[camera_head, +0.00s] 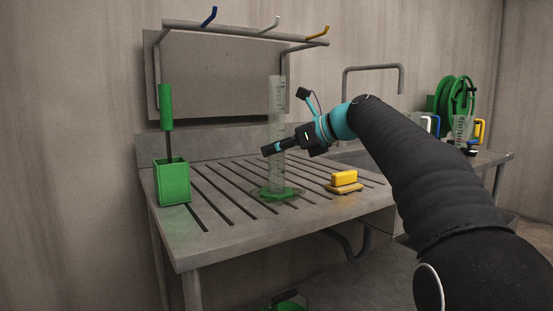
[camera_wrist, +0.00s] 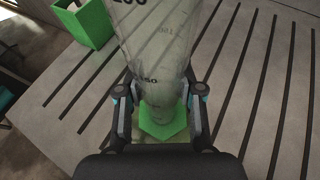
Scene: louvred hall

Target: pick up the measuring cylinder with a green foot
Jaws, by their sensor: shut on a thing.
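The measuring cylinder (camera_head: 277,108) is a tall clear tube with dark markings and a green foot (camera_head: 279,194). It stands upright on the slatted drainboard in the head view. My gripper (camera_head: 270,149) is around the tube at about its middle height and is shut on it. In the wrist view the tube (camera_wrist: 155,45) runs between the two fingers of my gripper (camera_wrist: 158,100), with the green foot (camera_wrist: 165,132) below. The foot appears to rest on the board; I cannot tell if there is a gap.
A green holder (camera_head: 172,182) with a green-handled brush (camera_head: 166,107) stands at left. A yellow block on a dish (camera_head: 343,188) lies right of the cylinder. A hook rail (camera_head: 245,33) runs above the metal drainboard (camera_head: 230,235). Several vessels and a green hose reel (camera_head: 455,98) are far right.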

